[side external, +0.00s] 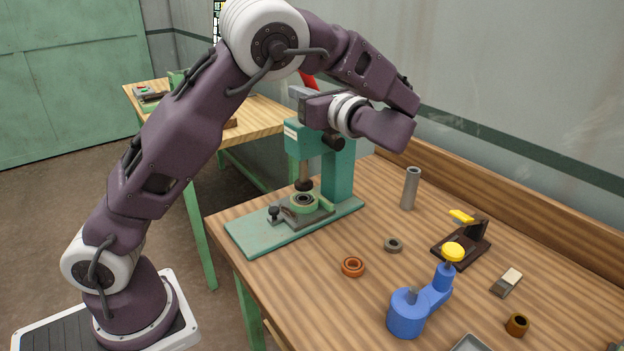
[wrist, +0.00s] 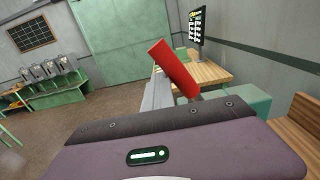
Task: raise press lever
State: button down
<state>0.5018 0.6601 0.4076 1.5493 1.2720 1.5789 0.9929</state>
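In the wrist view the red handle (wrist: 172,67) slants up to the left, just beyond my gripper body. A light grey piece (wrist: 157,93) lies close along its left side; I cannot tell whether it is a finger or part of the press. My gripper (side external: 301,92) is at the lever, above the press. Its fingertips are mostly hidden, so its opening and any contact are unclear.
A metal ring part (side external: 303,201) sits under the press ram. A grey cylinder (side external: 410,188), an orange ring (side external: 352,267), a blue fixture (side external: 407,313) and a dark block with a yellow top (side external: 461,243) stand to the right. A wall rises behind the bench.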

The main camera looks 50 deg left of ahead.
jog(key=s+d, duration=0.1)
jog(key=d, duration=0.6)
jog(key=shift+r, duration=0.2)
jog(key=shift+s, duration=0.15)
jog(key=s+a+f+n+h, duration=0.1)
jog(key=s+f+n+h, duration=0.1)
jog(key=s+n+h, duration=0.3)
jog(key=s+a+f+n+h, duration=0.1)
jog(key=s+f+n+h, duration=0.15)
jog(key=s+h, duration=0.4)
jog(key=s+d+f+n+t+h, duration=0.2)
jog(key=s+d+n+t+h, duration=0.3)
jog(key=s+d+n, duration=0.5)
jog(key=shift+s+d+t+h, duration=0.3)
jog(key=shift+s+d+h, duration=0.45)
jog(key=shift+s+d, duration=0.4)
